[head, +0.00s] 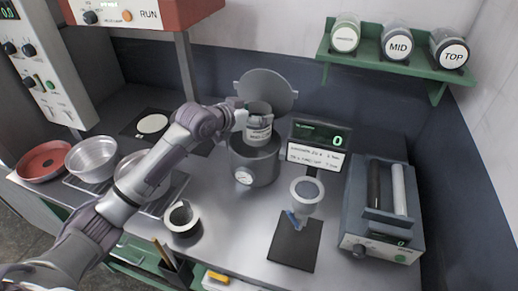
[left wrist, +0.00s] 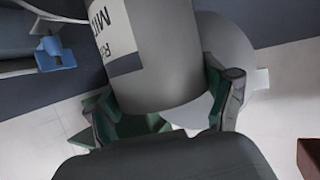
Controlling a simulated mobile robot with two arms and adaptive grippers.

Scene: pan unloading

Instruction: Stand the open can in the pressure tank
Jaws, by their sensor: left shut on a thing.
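The can (head: 259,133) is a grey cylinder with a white printed label, held upright at the mouth of the pressure tank. My left gripper (head: 246,116) is shut on it from the left, near its upper part. In the left wrist view the can (left wrist: 155,50) sits between the two fingers (left wrist: 165,115). The pressure tank (head: 254,168) is a grey pot with a round gauge on its front. Its round lid (head: 266,88) stands raised behind the can. The can's lower end is hidden by the tank rim, so I cannot tell how deep it is. My right gripper is out of view.
A display (head: 321,136) with a label card stands right of the tank. A cup on a stand (head: 307,193) is in front. A grey roller machine (head: 381,215) is at right. A white-rimmed cup (head: 182,219) and metal pans (head: 92,158) are at left. A green shelf (head: 393,62) holds jars.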

